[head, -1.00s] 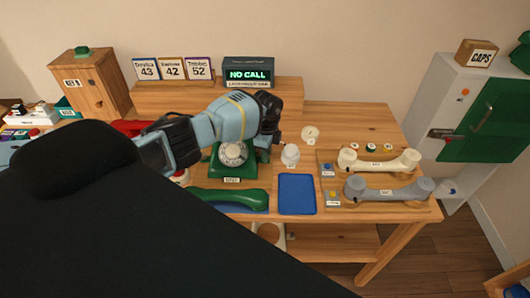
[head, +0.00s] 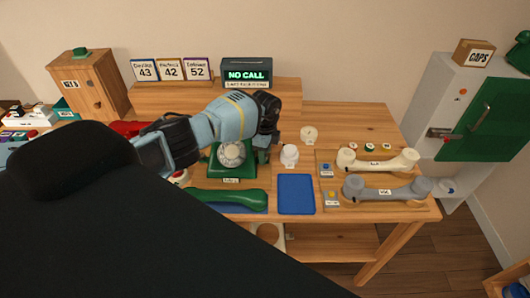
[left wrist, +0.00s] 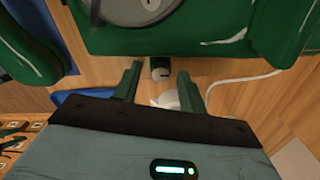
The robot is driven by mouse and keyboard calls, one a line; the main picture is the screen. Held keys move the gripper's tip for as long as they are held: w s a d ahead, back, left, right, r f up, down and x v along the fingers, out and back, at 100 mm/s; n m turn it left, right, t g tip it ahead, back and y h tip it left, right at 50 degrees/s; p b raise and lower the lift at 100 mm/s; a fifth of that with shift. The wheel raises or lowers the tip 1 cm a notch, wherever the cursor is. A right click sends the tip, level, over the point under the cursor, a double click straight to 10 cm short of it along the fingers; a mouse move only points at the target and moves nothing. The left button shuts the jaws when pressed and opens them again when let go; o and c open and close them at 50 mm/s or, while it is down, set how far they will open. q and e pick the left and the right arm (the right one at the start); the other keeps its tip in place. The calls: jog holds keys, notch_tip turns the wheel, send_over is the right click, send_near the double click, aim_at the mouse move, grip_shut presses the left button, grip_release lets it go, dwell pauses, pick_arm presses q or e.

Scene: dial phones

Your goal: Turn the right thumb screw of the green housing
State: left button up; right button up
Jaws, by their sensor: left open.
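The green housing (head: 222,168) of a dial phone stands on the wooden table in the head view, with a pale round dial (head: 232,154) on its front. My left arm reaches over it from behind, and my left gripper (head: 264,150) points down at its right side. In the left wrist view the housing (left wrist: 205,38) fills the top. A small dark green thumb screw (left wrist: 160,68) with a white mark sticks out from its side. The open fingers of my left gripper (left wrist: 160,72) are on either side of the screw, with visible gaps. My right gripper is not in view.
A green handset (head: 235,200) lies in front of the housing, next to a blue tray (head: 296,195). A white knob-like object (head: 289,155) stands close to the gripper's right. Cream (head: 378,164) and grey (head: 387,190) handsets lie further right. A pale cord (left wrist: 245,78) runs by the housing.

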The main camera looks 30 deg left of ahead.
pick_arm(q)
notch_tip(320, 180, up, 8)
jog(key=shift+f, duration=0.15)
jog(key=shift+f, duration=0.1)
dwell(0.6)
